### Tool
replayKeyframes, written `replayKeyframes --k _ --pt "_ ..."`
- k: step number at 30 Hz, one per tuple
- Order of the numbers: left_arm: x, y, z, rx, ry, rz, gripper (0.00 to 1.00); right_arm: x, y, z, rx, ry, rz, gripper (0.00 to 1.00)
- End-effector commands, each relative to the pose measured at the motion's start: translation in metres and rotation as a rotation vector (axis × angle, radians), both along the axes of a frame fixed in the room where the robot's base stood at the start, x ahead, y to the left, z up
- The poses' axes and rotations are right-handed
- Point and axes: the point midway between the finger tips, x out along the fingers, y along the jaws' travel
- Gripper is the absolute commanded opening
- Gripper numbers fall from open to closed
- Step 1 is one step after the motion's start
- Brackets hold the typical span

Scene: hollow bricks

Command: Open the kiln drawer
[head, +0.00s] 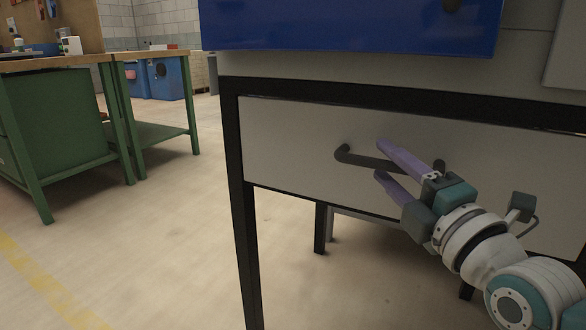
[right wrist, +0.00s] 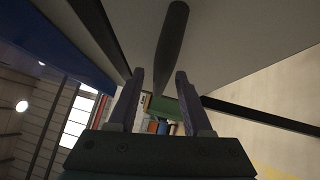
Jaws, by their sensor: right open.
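The kiln drawer (head: 290,150) has a light grey front set in a black frame, and its front looks flush with the frame. Its dark bar handle (head: 362,161) runs across the front; it also shows in the right wrist view (right wrist: 172,45). My right gripper (head: 380,160) is open, with one purple finger above the bar and one below it in the head view. In the right wrist view the handle lies ahead, between the lines of the two fingers (right wrist: 158,78). I cannot tell whether the fingers touch it. My left gripper is not in view.
A blue panel (head: 350,25) is above the drawer. The black frame leg (head: 243,220) stands at the drawer's left. A green workbench (head: 60,130) is at the far left, with blue bins (head: 165,78) behind. The floor (head: 160,240) between bench and kiln is clear.

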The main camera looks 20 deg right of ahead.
Motion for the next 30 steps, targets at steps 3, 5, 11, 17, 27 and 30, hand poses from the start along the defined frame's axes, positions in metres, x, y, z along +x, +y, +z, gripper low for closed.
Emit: replayKeyframes --k 3,5,11,17,27,30 --pt "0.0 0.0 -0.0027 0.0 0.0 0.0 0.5 0.0059 -0.0002 0.0006 0.0 0.0 0.001 0.5" --pt "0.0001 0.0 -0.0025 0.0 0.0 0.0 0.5 0.0066 -0.0002 0.001 0.0 0.001 0.001 0.5" --pt "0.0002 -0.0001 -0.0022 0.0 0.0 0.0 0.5 0.0064 -0.0002 0.0011 0.001 0.001 0.001 0.47" --pt "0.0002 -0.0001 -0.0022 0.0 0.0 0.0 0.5 0.0062 -0.0002 0.001 0.001 0.001 0.001 0.25" --pt "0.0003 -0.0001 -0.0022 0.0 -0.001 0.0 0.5 0.0061 -0.0003 0.0011 0.001 0.001 0.0 0.0" --pt "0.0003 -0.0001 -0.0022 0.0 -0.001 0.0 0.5 0.0061 -0.0002 0.0011 0.001 0.001 0.0 0.0"
